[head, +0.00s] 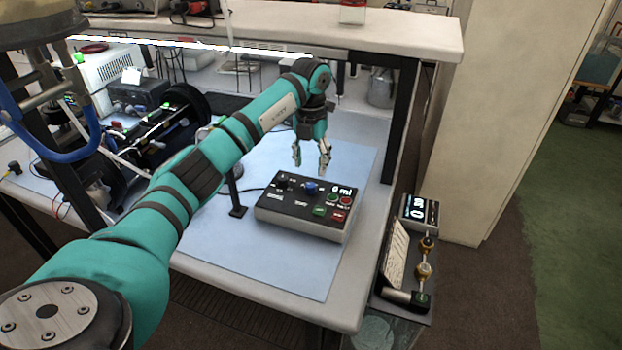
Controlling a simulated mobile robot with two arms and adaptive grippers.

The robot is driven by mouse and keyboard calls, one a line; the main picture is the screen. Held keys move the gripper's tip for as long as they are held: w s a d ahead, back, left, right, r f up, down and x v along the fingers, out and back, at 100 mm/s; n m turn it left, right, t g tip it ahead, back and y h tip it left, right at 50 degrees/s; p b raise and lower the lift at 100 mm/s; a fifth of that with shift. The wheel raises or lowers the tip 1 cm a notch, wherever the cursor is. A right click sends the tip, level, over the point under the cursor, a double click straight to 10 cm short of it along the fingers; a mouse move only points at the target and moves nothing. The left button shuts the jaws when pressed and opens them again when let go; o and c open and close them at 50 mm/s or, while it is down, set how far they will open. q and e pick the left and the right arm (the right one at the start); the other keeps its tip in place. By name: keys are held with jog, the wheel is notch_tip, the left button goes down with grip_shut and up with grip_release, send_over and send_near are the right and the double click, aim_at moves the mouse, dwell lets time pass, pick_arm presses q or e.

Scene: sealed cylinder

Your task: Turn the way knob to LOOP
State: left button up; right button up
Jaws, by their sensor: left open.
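A control box (303,227) with a dark top and light sides sits on the blue mat of the bench. Its top carries a black knob (282,181) at the left, a blue knob (311,187) in the middle, a display reading about "0 ml", and green and red buttons at the right. The labels are too small to read, so I cannot tell which knob is the way knob or where it points. My left gripper (311,170) points down just above the box near the blue knob. Its fingers are apart and nothing shows between them. My right gripper is not in view.
A blue mat (270,260) is clear in front of the box. A black post (236,195) stands left of it. A dark machine (155,130) fills the bench's left. A unit with a lit display (419,212) stands beyond the right edge. A raised shelf (400,32) runs behind.

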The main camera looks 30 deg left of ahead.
aim_at(310, 185)
pick_arm(q)
notch_tip(310, 185, down, 6)
jog(key=shift+r+p, duration=0.15)
jog(key=shift+p, duration=0.45)
jog(key=shift+f, duration=0.55)
grip_shut()
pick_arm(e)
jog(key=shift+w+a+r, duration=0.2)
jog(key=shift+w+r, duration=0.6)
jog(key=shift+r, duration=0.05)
